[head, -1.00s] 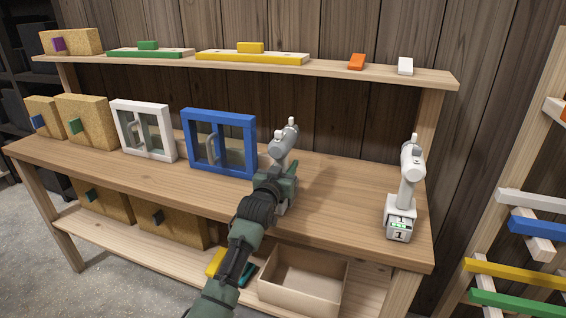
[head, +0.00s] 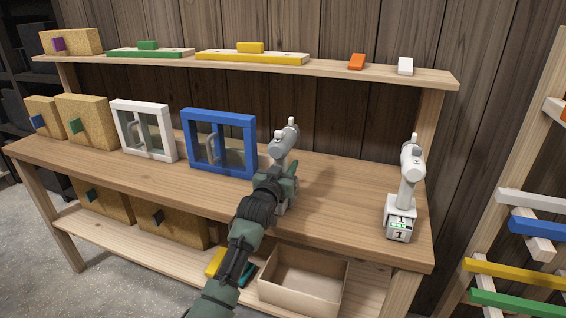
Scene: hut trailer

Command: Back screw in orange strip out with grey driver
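A grey power driver (head: 284,138) stands upright on the workbench, its head above my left gripper (head: 287,170). The gripper is at the driver's handle and hides much of it and its base; the gap between the fingers is not clear. A second, whiter driver (head: 409,175) with a "1" on its base stands at the bench's right end. An orange strip (head: 554,107) shows partly at the right edge, on the wooden frame. No screw in it can be made out. My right gripper is not in view.
The bench (head: 340,200) is clear between the two drivers. A blue-framed window box (head: 219,118) stands left of the gripper. A small orange block (head: 357,62) lies on the upper shelf. An open cardboard box (head: 300,298) sits below. Coloured strips fill the right-hand frame (head: 530,130).

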